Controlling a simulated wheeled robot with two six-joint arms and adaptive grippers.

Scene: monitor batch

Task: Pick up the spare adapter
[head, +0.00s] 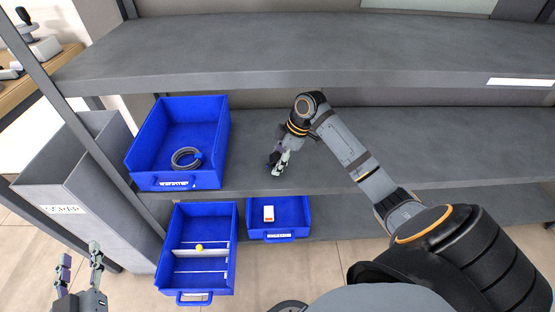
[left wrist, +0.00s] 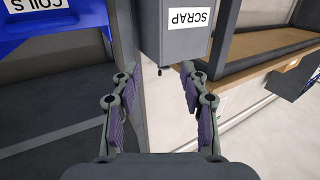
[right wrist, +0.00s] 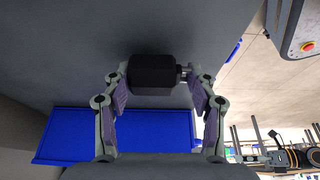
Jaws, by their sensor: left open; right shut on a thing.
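My right gripper (head: 279,165) is shut on the spare adapter (right wrist: 152,75), a dark block with a short metal end at its right in the right wrist view. The fingers close on its two ends (right wrist: 160,82). In the head view the adapter is small and mostly hidden by the fingers, over the front part of the grey shelf; I cannot tell whether it touches the shelf. My left gripper (head: 80,258) is open and empty at the lower left, and its spread fingers also show in the left wrist view (left wrist: 159,88).
A blue bin (head: 178,108) with a grey coil (head: 186,158) stands left on the shelf (head: 430,150). Below are a divided blue bin (head: 205,211) with a yellow ball (head: 199,247) and a blue bin (head: 294,209) with a white block (head: 268,214). A grey scrap bin (head: 60,190) stands left.

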